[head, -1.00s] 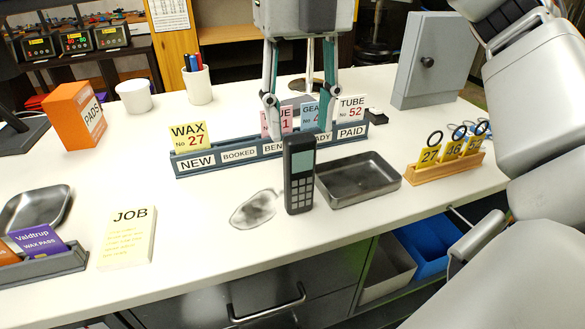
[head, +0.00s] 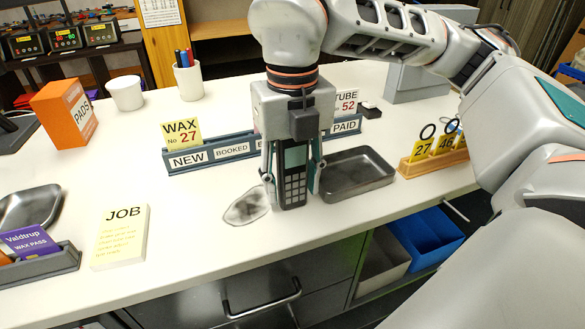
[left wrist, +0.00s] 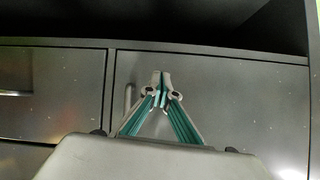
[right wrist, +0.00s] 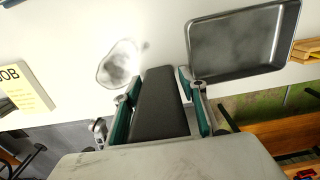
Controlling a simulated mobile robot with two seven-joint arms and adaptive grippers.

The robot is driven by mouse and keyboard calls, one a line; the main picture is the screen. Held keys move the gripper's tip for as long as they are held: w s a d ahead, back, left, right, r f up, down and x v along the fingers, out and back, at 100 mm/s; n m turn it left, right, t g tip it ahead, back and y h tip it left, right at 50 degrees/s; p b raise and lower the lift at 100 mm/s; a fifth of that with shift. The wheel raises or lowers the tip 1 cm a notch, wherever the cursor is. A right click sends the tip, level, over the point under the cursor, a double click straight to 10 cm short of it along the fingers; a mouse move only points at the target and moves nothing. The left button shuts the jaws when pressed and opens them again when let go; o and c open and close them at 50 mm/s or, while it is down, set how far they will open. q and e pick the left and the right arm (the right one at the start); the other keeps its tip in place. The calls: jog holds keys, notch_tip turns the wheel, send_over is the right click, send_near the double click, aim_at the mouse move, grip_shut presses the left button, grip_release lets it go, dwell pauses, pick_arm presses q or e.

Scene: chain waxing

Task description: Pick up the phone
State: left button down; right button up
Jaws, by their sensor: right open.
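The phone (head: 293,188), dark with a light keypad, stands upright on the white table between the dirty patch and the metal tray. My right gripper (head: 292,183) points down over it, its open fingers on either side of the phone. The right wrist view shows the phone (right wrist: 158,108) between the two fingers (right wrist: 157,92), with a small gap near the right finger; contact on the left is unclear. My left gripper (left wrist: 161,82) shows only in its wrist view, its fingertips together and empty, before dark drawer fronts.
A metal tray (head: 357,188) lies just right of the phone. The card rack (head: 188,161) stands behind it, and a wooden tag holder (head: 433,163) is at the right. The JOB pad (head: 120,238) lies left. Table is clear between pad and grey smudge (head: 246,208).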

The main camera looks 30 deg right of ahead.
jog(key=shift+f, duration=0.15)
jog(key=c, duration=0.9)
jog(key=shift+c, duration=0.2)
